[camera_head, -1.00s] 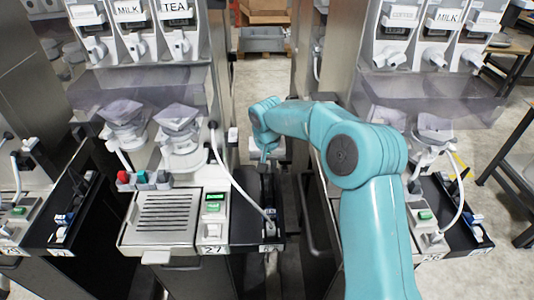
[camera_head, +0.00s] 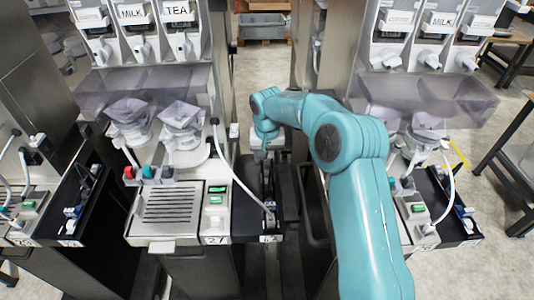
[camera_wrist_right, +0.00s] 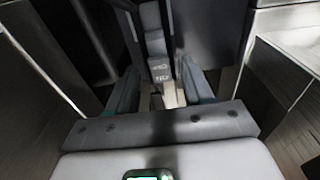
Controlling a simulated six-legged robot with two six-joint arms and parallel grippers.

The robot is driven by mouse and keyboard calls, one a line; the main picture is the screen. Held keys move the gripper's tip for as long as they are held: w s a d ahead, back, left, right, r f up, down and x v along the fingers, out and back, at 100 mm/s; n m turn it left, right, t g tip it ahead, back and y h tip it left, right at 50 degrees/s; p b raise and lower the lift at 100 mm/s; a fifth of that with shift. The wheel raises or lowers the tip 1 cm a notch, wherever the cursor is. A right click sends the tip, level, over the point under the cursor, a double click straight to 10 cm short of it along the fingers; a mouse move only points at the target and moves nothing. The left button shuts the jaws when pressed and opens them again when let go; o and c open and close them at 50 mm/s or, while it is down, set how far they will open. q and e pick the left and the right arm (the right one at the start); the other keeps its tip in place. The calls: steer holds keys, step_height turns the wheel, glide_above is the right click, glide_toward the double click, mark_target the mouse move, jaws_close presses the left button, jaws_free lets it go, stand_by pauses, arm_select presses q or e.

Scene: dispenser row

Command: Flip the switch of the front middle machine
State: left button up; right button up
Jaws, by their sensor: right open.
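The front middle machine (camera_head: 172,208) has a slotted metal drip tray and a panel marked 27 with a green-lit part (camera_head: 217,189). A narrow black tray (camera_head: 258,226) on its right side holds a small dark unit with a white cable. My right gripper (camera_head: 262,153) points down above the back of this tray. In the right wrist view its fingers (camera_wrist_right: 160,90) are apart with nothing held. A grey block with small markings (camera_wrist_right: 159,68), perhaps the switch, shows between and just beyond them. I cannot tell whether they touch it. My left gripper is out of view.
Similar machines stand at left (camera_head: 30,205) and right (camera_head: 415,208). Coloured knobs (camera_head: 148,173) and dispensing cups (camera_head: 183,120) sit behind the drip tray. A narrow gap lies between the middle and right machines. Open floor and a grey bin (camera_head: 262,27) lie behind.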

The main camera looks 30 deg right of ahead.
mark_target(267, 166)
step_height(267, 166, up, 16)
steer(key=shift+s+a+r, duration=0.15)
steer(key=shift+s+a, duration=0.15)
steer(key=shift+s, duration=0.15)
stand_by(0.4)
